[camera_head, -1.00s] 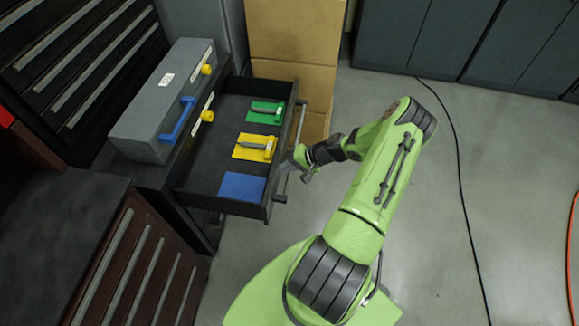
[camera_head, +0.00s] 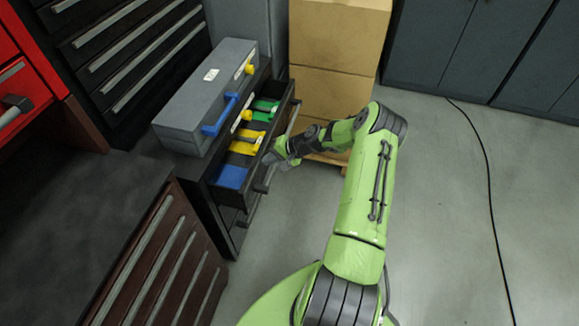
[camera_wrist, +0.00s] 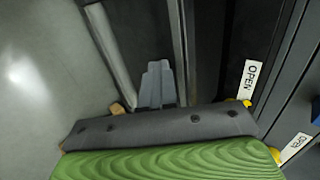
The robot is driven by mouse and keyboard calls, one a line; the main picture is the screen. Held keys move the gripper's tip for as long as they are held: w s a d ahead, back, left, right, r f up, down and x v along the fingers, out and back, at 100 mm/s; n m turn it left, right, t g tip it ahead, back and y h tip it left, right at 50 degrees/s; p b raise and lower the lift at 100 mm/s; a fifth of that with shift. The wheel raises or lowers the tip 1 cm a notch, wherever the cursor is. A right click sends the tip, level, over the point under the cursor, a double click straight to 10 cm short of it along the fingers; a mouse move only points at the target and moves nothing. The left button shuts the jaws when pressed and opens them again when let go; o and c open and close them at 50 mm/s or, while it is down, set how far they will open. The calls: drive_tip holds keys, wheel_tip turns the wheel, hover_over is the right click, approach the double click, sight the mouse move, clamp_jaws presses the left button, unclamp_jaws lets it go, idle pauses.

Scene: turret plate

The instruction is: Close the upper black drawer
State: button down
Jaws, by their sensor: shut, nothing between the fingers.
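The upper black drawer (camera_head: 231,198) is partly open in the head view, pulled out to the right of its cabinet. It holds a green piece (camera_head: 264,110), a yellow piece (camera_head: 246,143) and a blue pad (camera_head: 232,176). My gripper (camera_head: 270,158) is shut and empty at the outer side of the drawer front, by the drawer handle (camera_head: 261,188). Whether it touches the front is hard to tell. In the wrist view the closed fingers (camera_wrist: 157,82) point toward a dark panel and a grey bar.
A grey toolbox (camera_head: 190,115) with a blue handle sits on the cabinet top. Cardboard boxes (camera_head: 335,50) stand behind the drawer. A brown drawer unit (camera_head: 165,260) is at the near left. A black cable (camera_head: 490,190) lies on the open floor to the right.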

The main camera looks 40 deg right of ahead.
drive_tip(key=w+a+b, duration=0.2)
drive_tip(key=w+a, duration=0.5)
drive_tip(key=w, duration=0.2)
drive_tip(key=shift+b, duration=0.4)
drive_tip(key=shift+w+a+r, duration=0.15)
drive_tip(key=shift+r, duration=0.05)
